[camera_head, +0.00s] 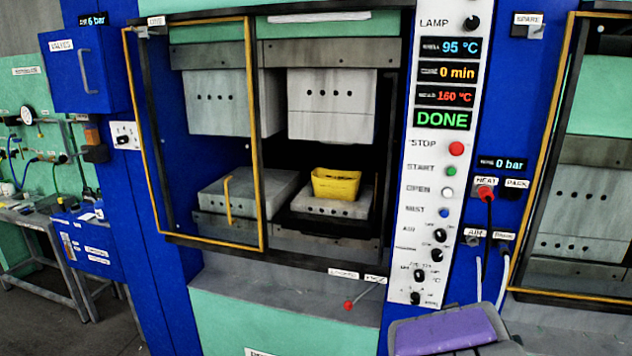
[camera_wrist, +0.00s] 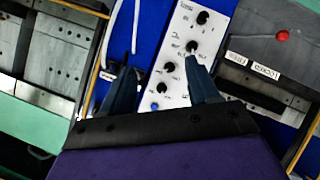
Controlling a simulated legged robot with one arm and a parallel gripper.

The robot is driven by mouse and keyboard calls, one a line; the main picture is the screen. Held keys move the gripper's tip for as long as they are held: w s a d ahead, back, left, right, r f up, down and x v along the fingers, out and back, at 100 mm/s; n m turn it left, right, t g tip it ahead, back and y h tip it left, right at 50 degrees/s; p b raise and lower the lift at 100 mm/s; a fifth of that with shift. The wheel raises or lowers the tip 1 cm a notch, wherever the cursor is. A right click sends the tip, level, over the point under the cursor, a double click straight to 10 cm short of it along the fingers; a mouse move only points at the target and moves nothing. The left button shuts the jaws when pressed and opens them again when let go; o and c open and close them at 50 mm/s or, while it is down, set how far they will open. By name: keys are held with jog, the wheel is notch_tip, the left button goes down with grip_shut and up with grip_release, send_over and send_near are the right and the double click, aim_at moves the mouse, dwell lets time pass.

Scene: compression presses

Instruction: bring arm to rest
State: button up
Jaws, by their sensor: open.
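My gripper (camera_wrist: 165,82) shows in the wrist view with its two dark blue fingers spread apart. Nothing is between them except the white control panel (camera_wrist: 172,55) with black knobs, seen behind. In the head view, the purple and grey top of my arm shows at the bottom edge, right of centre, in front of the lower end of the control panel (camera_head: 432,150). The fingertips cannot be made out there. I cannot tell the exact gap between the fingers and the panel.
The press (camera_head: 335,105) has its yellow-framed door (camera_head: 262,130) slid to the left half. A yellow tray (camera_head: 336,184) sits on the lower right block inside. A red-tipped lever (camera_head: 348,304) juts out below. Cables hang right of the panel. A bench (camera_head: 60,222) stands at far left.

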jog(key=s+a+g+y, duration=0.2)
jog(key=s+a+g, duration=0.2)
jog(key=s, duration=0.8)
jog(key=s+a+f+g+y, duration=0.1)
jog(key=s+a+g+y, duration=0.1)
jog(key=s+a+g, duration=0.2)
jog(key=s+a+f+m+g+y, duration=0.1)
jog(key=s+a+g, duration=0.3)
jog(key=s, duration=1.7)
jog(key=a+y, duration=0.1)
jog(key=a, duration=0.4)
jog(key=shift+a, duration=0.25)
